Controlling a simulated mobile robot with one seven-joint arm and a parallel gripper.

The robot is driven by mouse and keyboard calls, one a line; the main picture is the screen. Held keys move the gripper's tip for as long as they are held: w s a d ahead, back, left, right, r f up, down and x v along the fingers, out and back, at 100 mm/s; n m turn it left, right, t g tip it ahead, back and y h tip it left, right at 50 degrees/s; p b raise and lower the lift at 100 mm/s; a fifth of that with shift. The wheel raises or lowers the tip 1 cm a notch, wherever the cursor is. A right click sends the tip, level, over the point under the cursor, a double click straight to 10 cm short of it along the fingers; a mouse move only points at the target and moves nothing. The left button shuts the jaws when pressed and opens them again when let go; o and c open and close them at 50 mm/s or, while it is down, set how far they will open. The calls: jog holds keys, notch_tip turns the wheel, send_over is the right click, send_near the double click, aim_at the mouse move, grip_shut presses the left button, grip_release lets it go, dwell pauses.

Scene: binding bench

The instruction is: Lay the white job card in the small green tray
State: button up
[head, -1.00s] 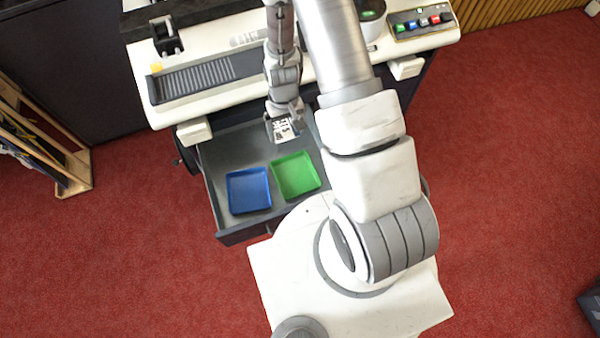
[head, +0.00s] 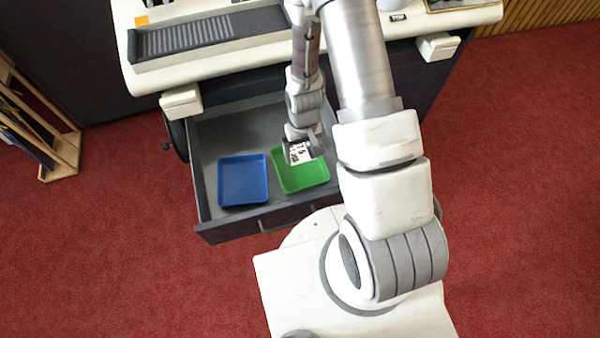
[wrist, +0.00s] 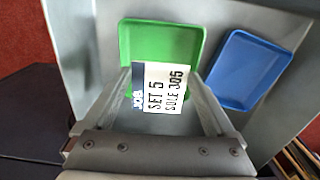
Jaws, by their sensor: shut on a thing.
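The white job card (head: 298,152) with black print is held in my gripper (head: 302,146), which is shut on it. In the wrist view the card (wrist: 165,88) reads "SET 5" and sits between the fingers (wrist: 172,105), overlapping the near edge of the small green tray. The green tray (head: 305,182) lies in the open drawer, and in the head view the card is over its far part. The tray also shows in the wrist view (wrist: 160,38), its inside bare where visible. I cannot tell the card's exact height above the tray.
A blue tray (head: 243,180) lies left of the green one in the open drawer (head: 215,135). The cream bench (head: 150,75) stands above and behind the drawer. A wooden rack (head: 60,155) stands on the red floor at far left.

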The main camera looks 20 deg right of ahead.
aim_at(303, 175)
notch_tip(303, 175, down, 10)
jog(key=b, duration=0.3)
jog(key=shift+f+b, duration=0.15)
jog(key=shift+b, duration=0.2)
jog(key=shift+f, duration=0.1)
jog(key=o, duration=1.1)
